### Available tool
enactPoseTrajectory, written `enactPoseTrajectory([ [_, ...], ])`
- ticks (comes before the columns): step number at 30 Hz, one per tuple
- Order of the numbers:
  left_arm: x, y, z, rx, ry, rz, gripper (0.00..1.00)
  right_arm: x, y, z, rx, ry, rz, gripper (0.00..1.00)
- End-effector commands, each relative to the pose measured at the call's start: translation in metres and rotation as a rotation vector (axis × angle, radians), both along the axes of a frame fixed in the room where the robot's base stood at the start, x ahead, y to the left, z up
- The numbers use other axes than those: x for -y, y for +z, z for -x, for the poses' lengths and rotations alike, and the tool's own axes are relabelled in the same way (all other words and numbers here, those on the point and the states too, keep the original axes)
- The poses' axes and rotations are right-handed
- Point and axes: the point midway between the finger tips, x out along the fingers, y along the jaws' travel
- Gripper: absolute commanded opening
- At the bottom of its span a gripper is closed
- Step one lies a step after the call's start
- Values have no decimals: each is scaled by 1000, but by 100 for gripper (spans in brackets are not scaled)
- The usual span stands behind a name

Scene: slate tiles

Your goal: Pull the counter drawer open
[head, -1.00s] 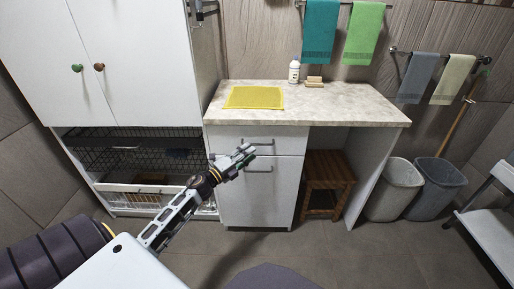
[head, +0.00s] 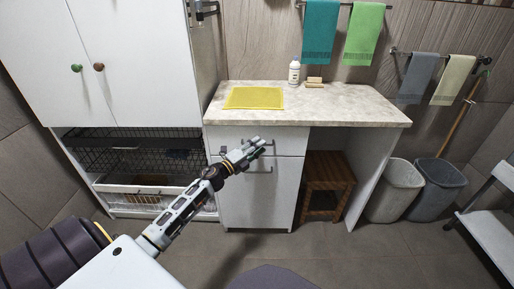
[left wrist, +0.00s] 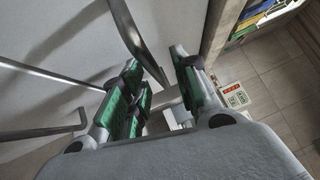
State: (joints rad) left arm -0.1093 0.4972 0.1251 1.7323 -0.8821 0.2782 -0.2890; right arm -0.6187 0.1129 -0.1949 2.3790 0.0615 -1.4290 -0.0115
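The counter drawer (head: 289,141) is the white upper front under the stone counter top, and it looks closed. Its grey bar handle (head: 271,146) is partly hidden behind my left gripper (head: 258,147). In the left wrist view, my left gripper (left wrist: 158,96) has its green-padded fingers apart. A grey bar (left wrist: 133,32) runs down toward the gap between them. I cannot tell whether a finger touches it. My right gripper is in neither current view.
A lower white front (head: 262,200) with its own bar handle sits below the drawer. A yellow mat (head: 254,97), bottle (head: 294,72) and soap (head: 314,82) are on the counter (head: 340,105). A wooden stool (head: 327,182) and bins (head: 396,190) stand right. A tall cabinet (head: 140,60) stands left.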

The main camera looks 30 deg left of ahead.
Motion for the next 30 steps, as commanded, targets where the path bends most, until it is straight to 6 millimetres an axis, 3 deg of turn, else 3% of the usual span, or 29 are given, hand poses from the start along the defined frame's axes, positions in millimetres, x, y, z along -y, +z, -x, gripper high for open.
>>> enactPoseTrajectory([
  [4, 0, 0, 0, 0, 0, 0, 30, 0, -1, 1, -3, 0, 1, 40],
  [12, 0, 0, 0, 0, 0, 0, 0, 0, -5, 2, -11, 0, 2, 40],
  [30, 3, -1, 4, -2, -1, 2, 0, 1, -4, 2, -12, 0, 4, 40],
])
